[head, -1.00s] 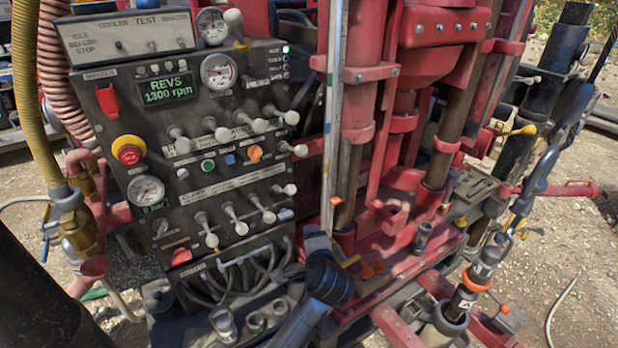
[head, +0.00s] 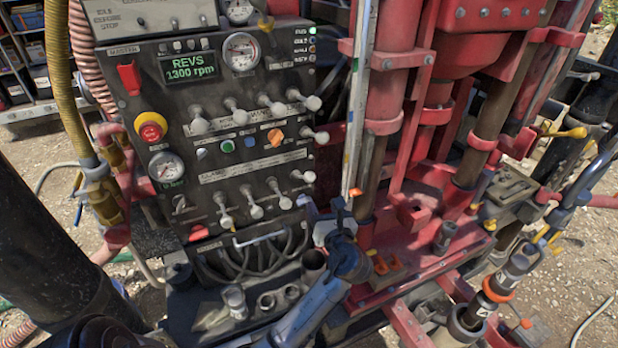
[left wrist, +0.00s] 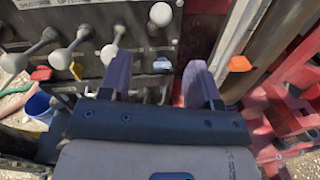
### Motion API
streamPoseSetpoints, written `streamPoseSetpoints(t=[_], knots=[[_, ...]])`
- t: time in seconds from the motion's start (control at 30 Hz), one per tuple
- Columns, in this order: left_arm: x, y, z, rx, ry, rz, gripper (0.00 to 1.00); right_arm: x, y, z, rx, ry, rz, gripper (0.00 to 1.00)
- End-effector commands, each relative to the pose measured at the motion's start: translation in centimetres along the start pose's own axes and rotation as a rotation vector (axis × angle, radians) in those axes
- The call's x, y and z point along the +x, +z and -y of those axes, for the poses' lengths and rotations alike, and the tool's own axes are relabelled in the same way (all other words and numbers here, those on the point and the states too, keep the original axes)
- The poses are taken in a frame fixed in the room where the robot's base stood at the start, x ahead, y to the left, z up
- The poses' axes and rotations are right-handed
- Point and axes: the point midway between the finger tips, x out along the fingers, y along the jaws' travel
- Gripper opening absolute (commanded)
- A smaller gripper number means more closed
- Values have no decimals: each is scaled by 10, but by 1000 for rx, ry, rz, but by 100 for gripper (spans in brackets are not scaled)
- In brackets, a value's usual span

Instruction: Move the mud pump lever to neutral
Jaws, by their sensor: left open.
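The control panel (head: 240,160) carries an upper row of white-knobbed levers (head: 236,113) and a lower row of similar levers (head: 253,209). Which lever is the mud pump's I cannot tell, since the labels are too small to read. My left gripper (head: 318,215) is open and empty, low at the panel's right edge, right of the lower row. In the left wrist view its two purple-grey fingers (left wrist: 159,70) stand apart, pointing at the panel's lower right. Several white-knobbed levers (left wrist: 112,45) lie left of and above the fingers. My right gripper is not in view.
A metal upright (head: 360,110) and the red drill mast (head: 395,95) stand close on the right. An orange-capped part (left wrist: 240,63) is just right of my fingers. Hoses (head: 262,262) hang below the panel. A yellow hose (head: 62,90) runs along its left.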

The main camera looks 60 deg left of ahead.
Motion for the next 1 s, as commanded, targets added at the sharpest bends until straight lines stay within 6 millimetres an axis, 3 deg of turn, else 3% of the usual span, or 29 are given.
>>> streamPoseSetpoints(t=[0.4,0.6,1.0], knots=[[76,2,-1,-2,1,-1,57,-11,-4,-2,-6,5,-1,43],[104,1,0,-2,0,-2,57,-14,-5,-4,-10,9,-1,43],[126,0,0,-4,-2,-1,57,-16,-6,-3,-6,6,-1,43]])
